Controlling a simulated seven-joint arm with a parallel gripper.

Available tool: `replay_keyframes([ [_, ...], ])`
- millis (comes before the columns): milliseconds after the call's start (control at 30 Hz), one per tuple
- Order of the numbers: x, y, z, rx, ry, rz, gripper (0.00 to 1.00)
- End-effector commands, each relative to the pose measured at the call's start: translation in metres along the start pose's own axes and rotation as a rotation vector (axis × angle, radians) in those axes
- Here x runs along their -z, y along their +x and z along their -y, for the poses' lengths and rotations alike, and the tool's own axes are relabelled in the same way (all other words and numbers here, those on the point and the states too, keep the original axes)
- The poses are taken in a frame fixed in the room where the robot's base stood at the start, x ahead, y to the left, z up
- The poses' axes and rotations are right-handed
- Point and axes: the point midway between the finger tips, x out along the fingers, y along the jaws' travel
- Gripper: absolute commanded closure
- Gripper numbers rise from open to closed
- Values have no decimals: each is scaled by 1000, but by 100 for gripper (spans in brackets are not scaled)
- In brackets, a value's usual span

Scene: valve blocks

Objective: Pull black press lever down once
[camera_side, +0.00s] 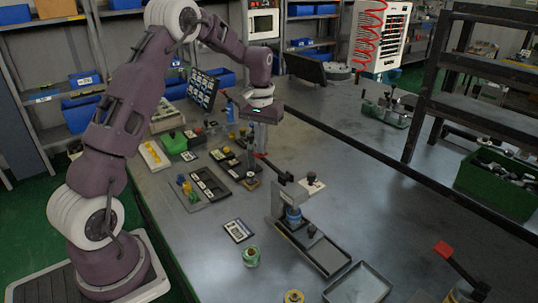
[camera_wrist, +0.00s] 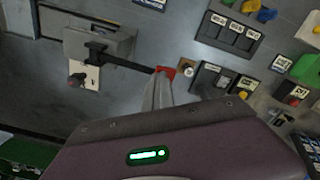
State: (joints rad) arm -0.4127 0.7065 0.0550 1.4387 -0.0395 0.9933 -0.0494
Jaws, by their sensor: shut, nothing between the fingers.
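The press (camera_side: 291,205) stands on the bench in the middle of the side view, with a grey frame, a blue part and a base plate. Its black lever (camera_side: 275,169) reaches up and left from the head to a red tip. In the wrist view the black lever (camera_wrist: 128,63) runs across to the red tip (camera_wrist: 167,71). My gripper (camera_side: 262,151) points down at the red tip end, fingers closed and empty. In the wrist view its fingertips (camera_wrist: 158,78) overlap the red tip; I cannot tell whether they touch it.
Dark panels with switches and knobs (camera_side: 208,184) lie left of the press. An empty grey tray (camera_side: 357,284) lies front right. Another black lever with a red end (camera_side: 444,249) stands at the right.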

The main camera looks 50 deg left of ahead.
Motion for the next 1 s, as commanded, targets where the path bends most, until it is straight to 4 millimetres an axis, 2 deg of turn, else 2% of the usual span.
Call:
replay_keyframes([
  [267,-3,11,-4,-5,4,11,100],
  [533,-2,9,-3,-4,3,8,100],
  [1000,-1,-27,-2,-3,2,3,100],
])
